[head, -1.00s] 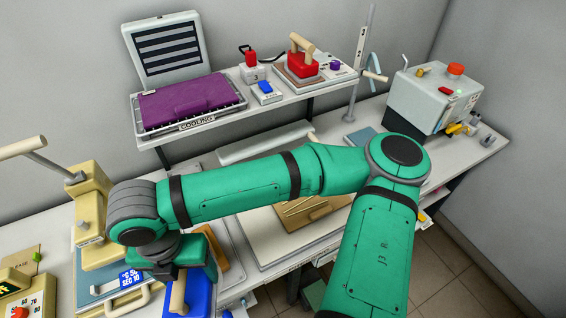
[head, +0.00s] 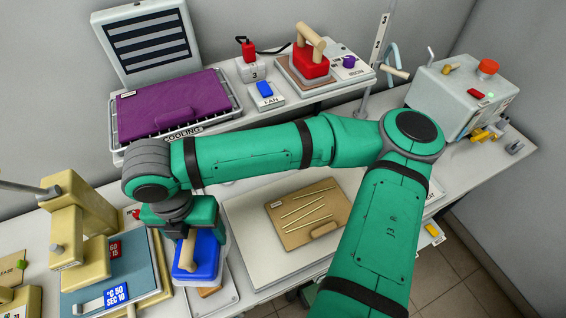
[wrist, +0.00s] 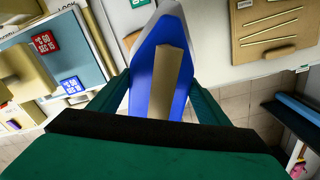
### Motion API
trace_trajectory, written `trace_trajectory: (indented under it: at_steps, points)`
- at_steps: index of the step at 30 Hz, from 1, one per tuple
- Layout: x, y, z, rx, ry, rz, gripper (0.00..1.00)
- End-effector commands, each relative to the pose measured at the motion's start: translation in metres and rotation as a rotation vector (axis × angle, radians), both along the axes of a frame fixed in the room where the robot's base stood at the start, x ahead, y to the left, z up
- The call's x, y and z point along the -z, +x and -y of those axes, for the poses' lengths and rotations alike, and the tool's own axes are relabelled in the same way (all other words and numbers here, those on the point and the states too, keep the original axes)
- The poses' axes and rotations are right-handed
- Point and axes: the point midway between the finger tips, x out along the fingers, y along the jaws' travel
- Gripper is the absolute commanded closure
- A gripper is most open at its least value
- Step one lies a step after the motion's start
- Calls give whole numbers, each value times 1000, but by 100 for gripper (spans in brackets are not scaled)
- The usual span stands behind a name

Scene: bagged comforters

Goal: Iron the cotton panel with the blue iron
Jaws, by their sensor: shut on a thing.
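The blue iron (head: 205,255) has a tan handle and hangs under my wrist at the lower left of the head view. My gripper (wrist: 160,88) is shut on its handle; the blue body (wrist: 143,90) points away in the wrist view. The iron is over or beside a small pale tray (head: 216,296); I cannot tell whether it touches. A tan panel (head: 290,228) with several pale raised lines, seemingly the cotton panel, lies flat on a white board (head: 262,262) right of the iron. It also shows in the wrist view (wrist: 270,25).
A beige press (head: 80,225) with a blue-grey plate (head: 105,270) stands left of the iron. The back shelf holds a purple panel (head: 170,103) on a rack and a red iron (head: 310,62). A grey machine (head: 455,90) stands at the right.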

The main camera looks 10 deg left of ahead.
Motion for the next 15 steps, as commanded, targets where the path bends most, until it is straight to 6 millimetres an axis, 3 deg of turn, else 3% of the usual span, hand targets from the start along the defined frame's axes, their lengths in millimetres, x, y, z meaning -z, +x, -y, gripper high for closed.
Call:
trace_trajectory:
  at_steps: [8,15]
  points:
    - [7,78,33,296,22,5,55]
    - [20,154,98,618,29,8,55]
